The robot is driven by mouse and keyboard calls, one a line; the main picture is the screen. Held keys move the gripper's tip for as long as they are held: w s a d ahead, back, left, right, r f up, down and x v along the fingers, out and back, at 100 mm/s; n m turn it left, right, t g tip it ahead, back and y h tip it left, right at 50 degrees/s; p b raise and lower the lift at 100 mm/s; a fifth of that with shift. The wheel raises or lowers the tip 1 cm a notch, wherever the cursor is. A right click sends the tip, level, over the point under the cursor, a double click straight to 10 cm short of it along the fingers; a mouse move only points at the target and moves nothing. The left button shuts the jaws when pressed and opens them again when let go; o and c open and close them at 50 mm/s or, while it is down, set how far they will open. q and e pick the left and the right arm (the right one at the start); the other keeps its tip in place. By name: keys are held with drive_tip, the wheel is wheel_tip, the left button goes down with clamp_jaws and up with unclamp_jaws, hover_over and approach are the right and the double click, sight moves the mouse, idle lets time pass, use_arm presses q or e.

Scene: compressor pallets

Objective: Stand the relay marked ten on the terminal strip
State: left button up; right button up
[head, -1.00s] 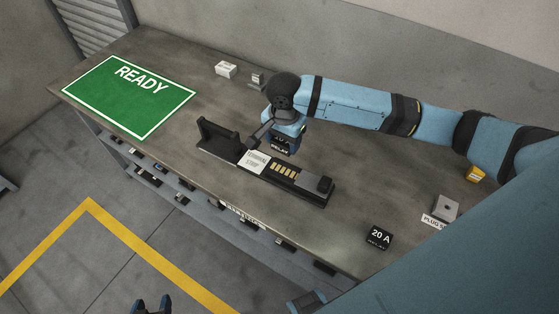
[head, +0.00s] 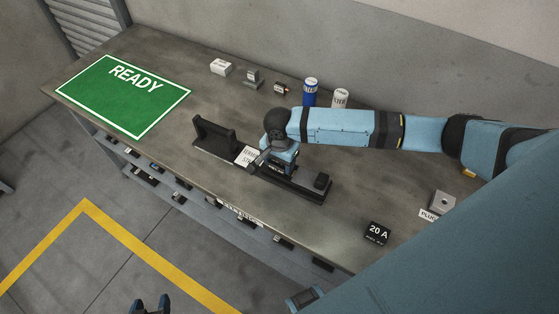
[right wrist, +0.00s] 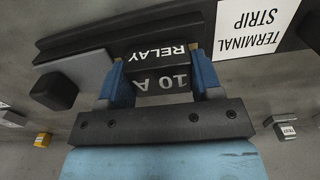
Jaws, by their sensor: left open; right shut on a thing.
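The relay marked 10 A (right wrist: 160,72) is a black block with white lettering, held between the two blue fingers of my right gripper (right wrist: 157,80). In the head view my right gripper (head: 283,162) is over the middle of the terminal strip (head: 312,191), a long black base with a white label. The strip also shows behind the relay in the right wrist view (right wrist: 75,43). Its gold contacts are hidden by the gripper and relay. I cannot tell whether the relay touches the strip. My left gripper (head: 150,307) is open and empty at the bottom edge, off the table.
A black 20 A block (head: 376,233) and a grey plug block (head: 443,202) stand at the right. A blue can (head: 310,92), a white can (head: 340,98) and a white box (head: 221,68) stand at the back. The green READY mat (head: 122,95) is empty.

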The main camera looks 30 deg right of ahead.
drive_tip(key=o, duration=0.9)
drive_tip(key=shift+f, duration=0.1)
wheel_tip(320, 180, up, 12)
drive_tip(key=shift+r, duration=0.15)
